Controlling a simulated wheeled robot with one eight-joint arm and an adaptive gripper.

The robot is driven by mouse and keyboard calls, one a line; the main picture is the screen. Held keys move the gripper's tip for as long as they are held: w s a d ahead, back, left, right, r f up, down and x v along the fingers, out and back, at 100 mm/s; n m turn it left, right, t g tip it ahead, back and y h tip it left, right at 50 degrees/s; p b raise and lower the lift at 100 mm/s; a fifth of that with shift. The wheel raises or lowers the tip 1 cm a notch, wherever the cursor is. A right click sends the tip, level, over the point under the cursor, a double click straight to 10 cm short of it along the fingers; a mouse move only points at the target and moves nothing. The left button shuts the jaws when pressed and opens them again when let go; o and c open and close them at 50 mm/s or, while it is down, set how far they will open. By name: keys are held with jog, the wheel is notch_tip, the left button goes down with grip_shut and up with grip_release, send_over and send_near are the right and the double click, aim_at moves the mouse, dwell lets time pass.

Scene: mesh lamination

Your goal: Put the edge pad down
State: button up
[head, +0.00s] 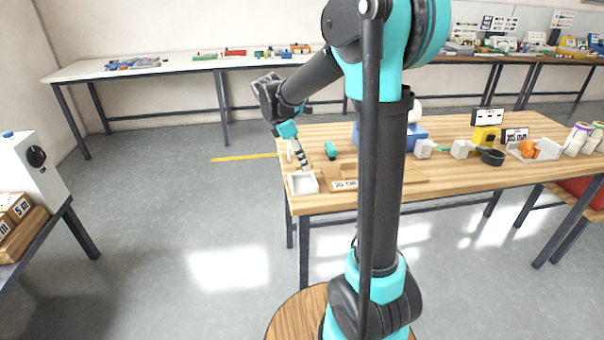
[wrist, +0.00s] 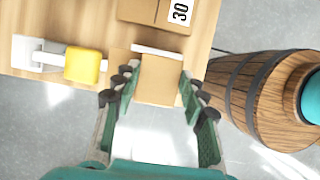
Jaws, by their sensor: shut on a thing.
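My gripper (wrist: 153,90) is shut on a tan block, which I take to be the edge pad (wrist: 160,82). The block sits between the fingertips over the table corner. A white strip (wrist: 157,51) runs along its far side; I cannot tell whether it belongs to the pad or to something beneath. In the head view my gripper (head: 301,160) points down over the table's left end, and the pad cannot be made out there. A white open tray (head: 302,184) stands at the front left corner, just nearer than the fingertips.
A yellow block (wrist: 82,65) and a white fixture (wrist: 30,52) stand beside the gripper. A number card (head: 343,185) lies right of the tray. The wooden table (head: 430,185) holds more items farther right.

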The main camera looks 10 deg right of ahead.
jog(key=shift+f, duration=3)
jog(key=shift+f, duration=0.6)
jog(key=o, duration=0.9)
jog(key=shift+r, duration=0.15)
jog(key=shift+r, duration=0.4)
jog(key=v, duration=1.2)
jog(key=s+d+f+m+t+y, duration=0.1)
jog(key=s+d+f+m, duration=0.2)
jog(key=s+f+m, duration=0.2)
jog(key=s+d+f+m+t+y, duration=0.1)
jog(key=s+d+f+m+y, duration=0.1)
jog(key=s+f+m, duration=0.4)
jog(key=s+d+f+m+t+y, duration=0.1)
jog(key=s+f+m, duration=0.4)
jog(key=s, duration=0.6)
jog(key=shift+d+f+m+t+y, duration=0.15)
jog(key=shift+d+m+t, duration=0.15)
jog(key=shift+d+m, duration=0.3)
jog(key=shift+d+f+m+t+y, duration=0.15)
jog(key=shift+d+m+t, duration=0.2)
jog(key=shift+d, duration=0.45)
jog(key=shift+r, duration=0.1)
